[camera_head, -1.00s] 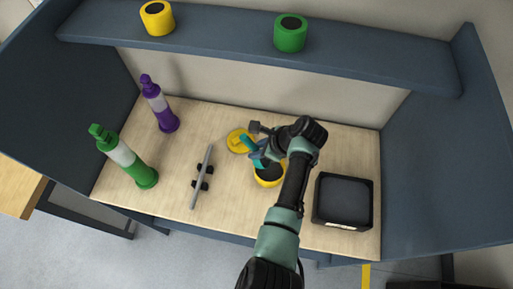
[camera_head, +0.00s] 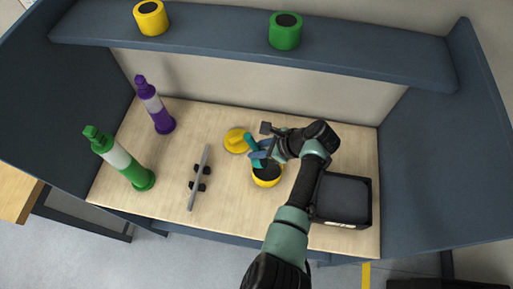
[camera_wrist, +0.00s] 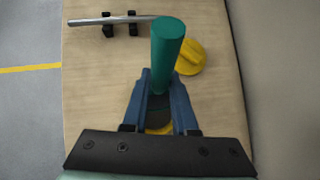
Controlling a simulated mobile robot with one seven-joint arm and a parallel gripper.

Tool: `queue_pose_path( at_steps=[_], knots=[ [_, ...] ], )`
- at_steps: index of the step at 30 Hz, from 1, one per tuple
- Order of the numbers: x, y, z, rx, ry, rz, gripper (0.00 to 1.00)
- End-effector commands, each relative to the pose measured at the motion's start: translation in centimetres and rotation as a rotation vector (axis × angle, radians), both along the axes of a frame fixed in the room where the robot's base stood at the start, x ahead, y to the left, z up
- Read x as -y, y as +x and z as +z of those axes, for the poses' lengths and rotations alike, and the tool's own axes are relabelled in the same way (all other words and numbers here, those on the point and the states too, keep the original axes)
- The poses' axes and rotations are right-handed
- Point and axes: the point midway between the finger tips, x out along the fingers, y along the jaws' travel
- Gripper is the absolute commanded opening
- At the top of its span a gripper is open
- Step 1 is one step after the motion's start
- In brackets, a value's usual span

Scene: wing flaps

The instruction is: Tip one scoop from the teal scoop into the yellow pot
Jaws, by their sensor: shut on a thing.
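My gripper (camera_head: 265,153) is shut on the teal scoop (camera_head: 253,145). In the wrist view the scoop (camera_wrist: 168,50) shows as a teal cylinder standing out between the blue fingers (camera_wrist: 158,95). The yellow pot (camera_head: 267,181) stands on the table directly below the gripper, its dark opening facing up. In the wrist view only a bit of the pot's yellow rim (camera_wrist: 159,130) shows behind the fingers. A round yellow lid (camera_head: 236,141) with a raised handle lies on the table just behind and left of the pot. What the scoop holds cannot be seen.
A grey rod (camera_head: 199,176) on black supports lies left of the pot. A green bottle (camera_head: 122,160) and a purple bottle (camera_head: 155,105) stand further left. A black bin (camera_head: 343,198) is at right. Yellow (camera_head: 151,18) and green (camera_head: 285,31) canisters sit on the shelf above.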

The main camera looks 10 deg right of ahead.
Motion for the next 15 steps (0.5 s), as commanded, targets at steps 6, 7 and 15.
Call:
queue_pose_path(
  at_steps=[6, 7, 15],
  knots=[
    [0.04, 0.01, -0.01, 0.002, 0.005, 0.000, 0.00],
    [0.09, -0.01, -0.03, 0.004, 0.007, 0.000, 0.00],
    [0.51, -0.18, -0.05, 0.025, 0.061, 0.000, 0.00]
  ],
)
